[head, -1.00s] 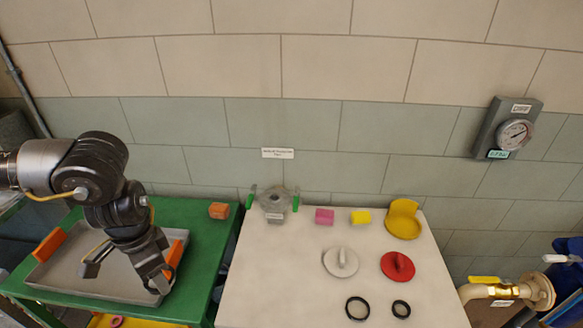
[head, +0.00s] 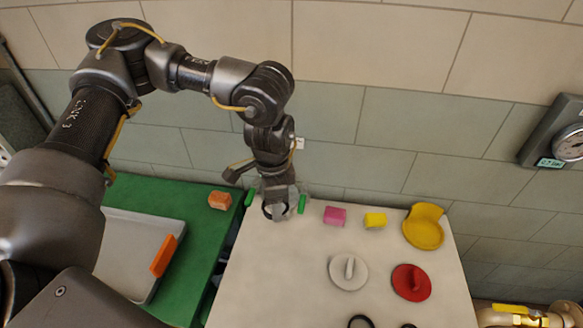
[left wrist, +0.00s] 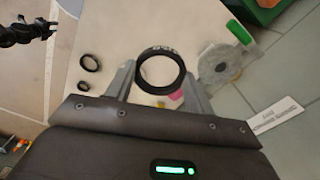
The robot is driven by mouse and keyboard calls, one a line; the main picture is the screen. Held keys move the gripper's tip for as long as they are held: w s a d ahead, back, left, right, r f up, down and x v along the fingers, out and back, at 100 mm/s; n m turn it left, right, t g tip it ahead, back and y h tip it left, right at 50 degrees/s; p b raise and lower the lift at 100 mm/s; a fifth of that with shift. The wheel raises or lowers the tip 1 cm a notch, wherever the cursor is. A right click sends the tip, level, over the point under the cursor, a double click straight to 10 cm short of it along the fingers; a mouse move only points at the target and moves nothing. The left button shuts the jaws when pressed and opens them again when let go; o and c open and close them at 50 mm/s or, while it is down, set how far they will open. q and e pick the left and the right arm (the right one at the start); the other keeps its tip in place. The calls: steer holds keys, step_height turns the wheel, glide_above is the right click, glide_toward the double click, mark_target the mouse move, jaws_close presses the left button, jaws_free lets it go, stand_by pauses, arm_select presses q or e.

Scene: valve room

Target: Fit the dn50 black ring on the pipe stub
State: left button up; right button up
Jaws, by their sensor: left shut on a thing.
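My left gripper (head: 279,203) is shut on a black ring (left wrist: 161,70), seen between its two fingers in the left wrist view with partly legible white lettering. The ring shows small in the head view (head: 268,211). The grey pipe stub fitting (left wrist: 217,64), with a round opening and a green handle, stands at the table's back left. In the head view the gripper largely hides it; green handles show on both sides. In the left wrist view the ring appears beside the opening, not around it. A dark arm part (left wrist: 28,30), perhaps my right gripper, is too small to read.
The white table (head: 290,275) also bears a pink block (head: 335,215), a yellow block (head: 375,220), a yellow dish (head: 424,227), a grey disc (head: 348,271), a red disc (head: 411,282) and two black rings. A green table (head: 195,245) with a tray and an orange block stands left.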

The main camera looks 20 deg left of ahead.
arm_select(q)
steer(key=w+a+f+m, duration=0.2)
steer(key=w+f+m, duration=0.1)
steer(key=w, duration=0.2)
steer(key=w+a+f+m, duration=0.2)
steer(key=w+a+m, duration=0.1)
steer(key=w, duration=0.3)
steer(key=w+a+f+m, duration=0.2)
steer(key=w+f+m, duration=0.1)
steer(key=w, duration=0.3)
steer(key=shift+a+f+b, duration=0.3)
steer(key=shift+f+b, duration=0.05)
steer(key=shift+s+f+b, duration=0.1)
steer(key=shift+f+b, duration=1.45)
steer(key=shift+r+p, duration=0.15)
steer(key=shift+p, duration=0.45)
steer(key=shift+f+b, duration=0.4)
steer(key=shift+f, duration=0.5)
steer(key=shift+f, duration=1.05)
stand_by(1.3)
